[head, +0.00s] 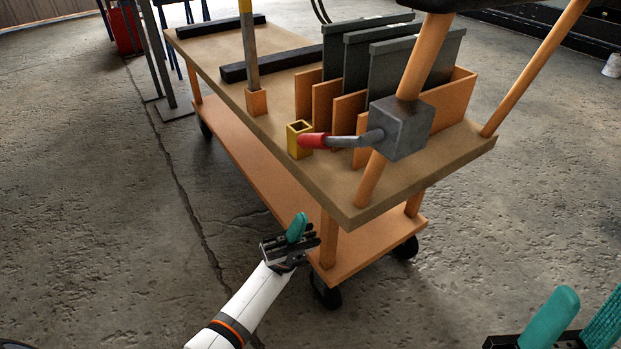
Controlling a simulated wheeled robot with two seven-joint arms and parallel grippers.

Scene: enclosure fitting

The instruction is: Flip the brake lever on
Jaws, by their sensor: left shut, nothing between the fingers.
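The brake lever (348,141) is a grey bent rod with a red grip (313,141) at its left end. It comes out of a grey metal box (401,128) fixed to an orange post of the cart. The lever lies roughly level, its grip in front of a small yellow square bracket (299,139); I cannot tell whether they touch. My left gripper (298,228) has teal fingers, is shut and empty, and is below and in front of the lever, apart from it. My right gripper (574,318) shows only partly at the bottom right corner, with two teal fingers apart.
The cart's wooden top (215,72) holds grey panels (405,72) in an orange rack (457,95) behind the lever. An orange lower shelf (262,178) and a corner leg (328,240) are close to my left gripper.

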